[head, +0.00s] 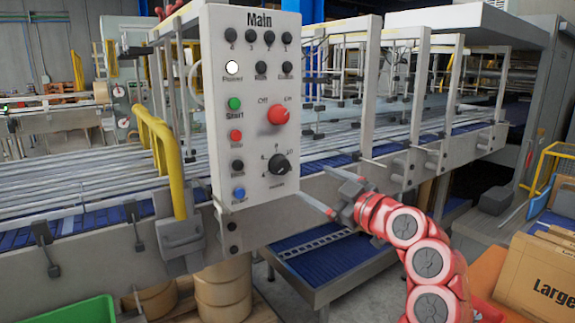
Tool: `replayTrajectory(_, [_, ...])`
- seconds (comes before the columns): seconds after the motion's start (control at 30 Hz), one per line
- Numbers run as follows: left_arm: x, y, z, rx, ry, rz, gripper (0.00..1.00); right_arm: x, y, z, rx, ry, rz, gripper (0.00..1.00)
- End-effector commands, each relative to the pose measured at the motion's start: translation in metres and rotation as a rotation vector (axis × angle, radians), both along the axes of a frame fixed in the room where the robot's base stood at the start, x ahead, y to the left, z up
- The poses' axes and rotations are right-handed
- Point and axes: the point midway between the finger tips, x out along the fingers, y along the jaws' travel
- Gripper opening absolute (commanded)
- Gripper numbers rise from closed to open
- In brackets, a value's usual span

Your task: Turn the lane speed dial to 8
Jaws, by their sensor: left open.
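The grey Main control panel (255,100) stands upright in the middle of the view. The black lane speed dial (278,165) is low on its right side, with small numbers around it. Its pointer setting is too small to read surely. My left gripper (313,184) is open and empty, just right of the panel's lower right edge and slightly below the dial. Its two fingers point left toward the panel, apart from the dial. My right gripper is not in view.
A red Off/On knob (278,115) sits above the dial. Several buttons fill the panel, including a green Start button (235,103) and a blue one (239,193). A yellow rail (165,155) stands at left. A conveyor (80,205) runs behind. A cardboard box (540,275) is lower right.

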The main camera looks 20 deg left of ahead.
Motion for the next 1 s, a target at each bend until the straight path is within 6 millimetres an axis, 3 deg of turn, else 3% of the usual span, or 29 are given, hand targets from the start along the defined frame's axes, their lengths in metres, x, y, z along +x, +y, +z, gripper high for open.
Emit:
replayTrajectory(0.3, [0.048, 0.063, 0.003, 0.003, 0.004, 0.003, 0.89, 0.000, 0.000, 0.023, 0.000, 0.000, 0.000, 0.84])
replayTrajectory(0.5, [0.071, 0.090, 0.004, 0.004, 0.001, -0.002, 0.89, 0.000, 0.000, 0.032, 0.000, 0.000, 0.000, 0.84])
replayTrajectory(0.7, [0.081, 0.103, 0.001, 0.002, 0.002, -0.002, 0.89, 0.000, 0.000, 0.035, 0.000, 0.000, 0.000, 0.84])
replayTrajectory(1.0, [0.083, 0.105, 0.000, 0.003, 0.000, -0.003, 0.89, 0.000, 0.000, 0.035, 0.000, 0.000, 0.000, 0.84])
